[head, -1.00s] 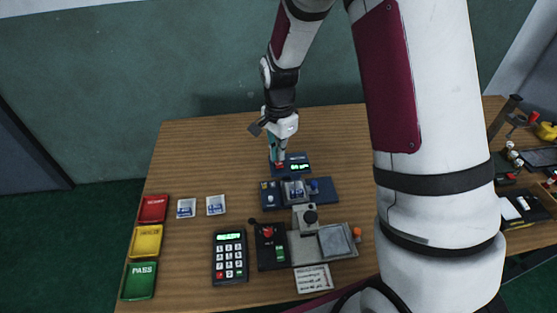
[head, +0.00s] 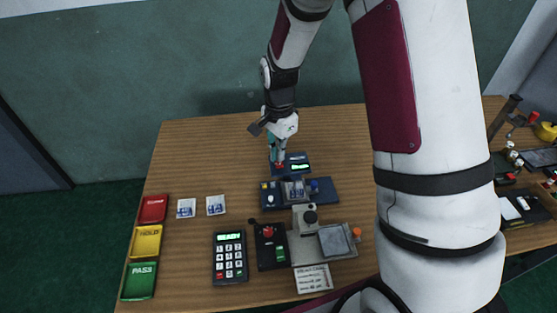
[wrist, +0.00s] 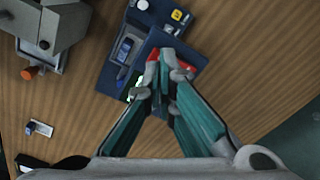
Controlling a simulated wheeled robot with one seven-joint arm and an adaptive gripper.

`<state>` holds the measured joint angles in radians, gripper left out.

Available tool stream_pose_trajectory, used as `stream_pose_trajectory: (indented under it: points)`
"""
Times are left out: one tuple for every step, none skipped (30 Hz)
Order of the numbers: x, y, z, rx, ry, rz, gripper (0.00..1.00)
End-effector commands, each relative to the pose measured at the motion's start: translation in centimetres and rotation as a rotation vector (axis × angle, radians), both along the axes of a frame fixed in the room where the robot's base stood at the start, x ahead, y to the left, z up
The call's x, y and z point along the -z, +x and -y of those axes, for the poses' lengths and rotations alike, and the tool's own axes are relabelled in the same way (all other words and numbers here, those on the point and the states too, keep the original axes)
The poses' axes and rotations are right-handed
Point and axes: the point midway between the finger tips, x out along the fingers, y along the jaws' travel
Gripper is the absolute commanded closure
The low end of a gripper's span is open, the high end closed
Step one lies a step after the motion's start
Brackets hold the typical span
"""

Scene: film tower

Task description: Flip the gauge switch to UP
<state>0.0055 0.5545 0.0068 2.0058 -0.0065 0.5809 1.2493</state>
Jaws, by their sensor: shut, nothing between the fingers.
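A small dark blue box (head: 297,171) with a lit display (head: 300,167) stands at the back of the wooden table. It has a red part beside the display, which shows at my fingertips in the wrist view (wrist: 179,75). I cannot tell whether this box is the gauge. My gripper (head: 279,163) points down onto its left part, with the fingers shut and empty. The fingertips (wrist: 166,76) hide part of the box and seem to touch or almost touch the red part. No switch marked UP can be read.
A wider blue panel (head: 327,196) with yellow, white and blue parts lies just in front. A keypad (head: 230,270), a dark box with a red knob (head: 268,233) and a grey machine (head: 341,252) stand nearer. Coloured trays (head: 147,241) line the left edge.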

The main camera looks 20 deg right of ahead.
Motion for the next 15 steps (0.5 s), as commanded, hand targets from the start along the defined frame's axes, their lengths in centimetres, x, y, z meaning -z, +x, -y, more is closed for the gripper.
stream_pose_trajectory:
  points:
    - [0.07, -0.01, 0.0, 0.0, 0.0, 0.0, 1.0]
    - [0.1, -0.01, 0.0, 0.0, 0.0, -0.001, 1.0]
    - [0.16, -0.01, 0.0, 0.0, 0.0, -0.001, 1.0]
    - [0.2, 0.0, 0.0, 0.0, 0.0, -0.001, 1.0]
    - [0.24, 0.0, 0.0, 0.0, 0.0, -0.001, 1.0]
    - [0.3, 0.0, 0.0, 0.0, 0.0, -0.001, 1.0]
    - [0.34, 0.0, 0.0, 0.0, 0.0, -0.001, 1.0]
    - [0.38, 0.0, 0.0, 0.0, 0.0, -0.001, 1.0]
    - [0.44, 0.01, 0.0, 0.0, 0.0, -0.001, 1.0]
    - [0.48, 0.01, 0.0, 0.0, 0.0, -0.001, 1.0]
    - [0.52, 0.01, 0.0, 0.0, 0.0, -0.001, 1.0]
    - [0.58, 0.01, 0.0, 0.0, 0.0, -0.001, 1.0]
    - [0.62, 0.01, 0.0, 0.0, 0.0, 0.0, 1.0]
    - [0.66, 0.01, -0.01, 0.0, 0.0, 0.0, 1.0]
    - [0.71, 0.01, -0.01, 0.0, 0.0, 0.0, 1.0]
